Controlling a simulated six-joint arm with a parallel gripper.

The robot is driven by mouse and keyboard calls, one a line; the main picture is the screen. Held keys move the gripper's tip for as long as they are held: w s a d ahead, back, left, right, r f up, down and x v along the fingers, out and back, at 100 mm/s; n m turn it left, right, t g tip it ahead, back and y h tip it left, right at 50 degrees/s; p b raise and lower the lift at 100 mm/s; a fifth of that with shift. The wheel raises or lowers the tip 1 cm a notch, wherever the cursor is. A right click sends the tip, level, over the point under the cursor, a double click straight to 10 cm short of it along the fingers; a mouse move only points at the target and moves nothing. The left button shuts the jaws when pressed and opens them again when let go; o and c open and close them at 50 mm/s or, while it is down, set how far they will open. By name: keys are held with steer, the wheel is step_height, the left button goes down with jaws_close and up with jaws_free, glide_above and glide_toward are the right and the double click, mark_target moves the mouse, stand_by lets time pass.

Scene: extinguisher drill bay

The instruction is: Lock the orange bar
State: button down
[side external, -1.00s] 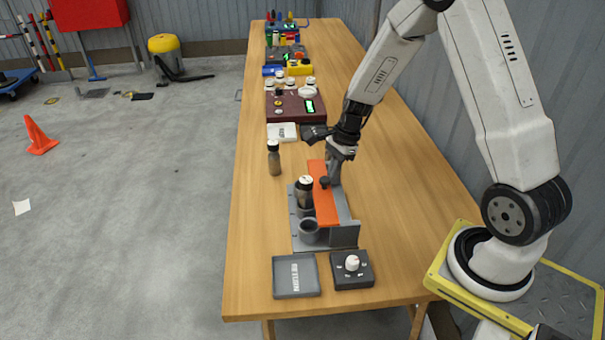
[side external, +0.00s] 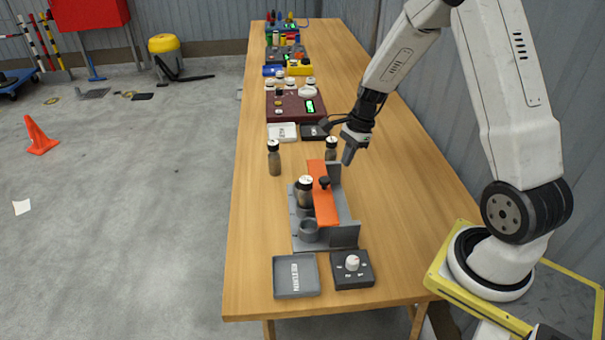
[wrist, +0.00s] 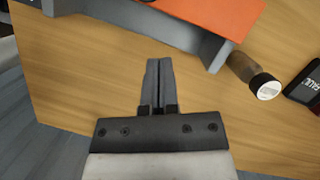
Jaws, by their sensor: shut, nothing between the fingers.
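The orange bar (side external: 322,193) lies along the top of a grey rack (side external: 344,212), with a black knob (side external: 325,183) on it. A dark bottle with a white cap (side external: 305,192) stands in the rack beside the bar, behind an empty grey cup holder (side external: 309,231). Part of the bar also shows at the top of the wrist view (wrist: 215,12). My gripper (side external: 347,160) is shut and empty, above the table to the right of the rack's far end. It touches neither bar nor knob. Whether the bar is latched cannot be told.
A loose bottle (side external: 274,158) stands left of the rack, and another (side external: 331,149) stands just behind it, near my gripper. A grey tray (side external: 296,293) and a dial box (side external: 352,263) sit in front. The table's right side is clear.

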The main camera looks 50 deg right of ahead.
steer(key=w+v, duration=0.1)
steer(key=v, duration=0.7)
steer(key=shift+s+r, duration=0.35)
steer(key=shift+s, duration=0.15)
steer(key=s+a+n+h, duration=0.1)
steer(key=s+a+n, duration=0.2)
steer(key=a+n, duration=0.3)
steer(key=s+a+f+n+t+h, duration=0.1)
steer(key=s+a+n, duration=0.1)
steer(key=a+n, duration=0.4)
steer(key=s+a+f+n+h, duration=0.1)
steer(key=s+a+n, duration=0.2)
steer(key=a+n, duration=0.3)
steer(key=n, duration=0.3)
steer(key=shift+s+n, duration=0.3)
steer(key=shift+s, duration=0.05)
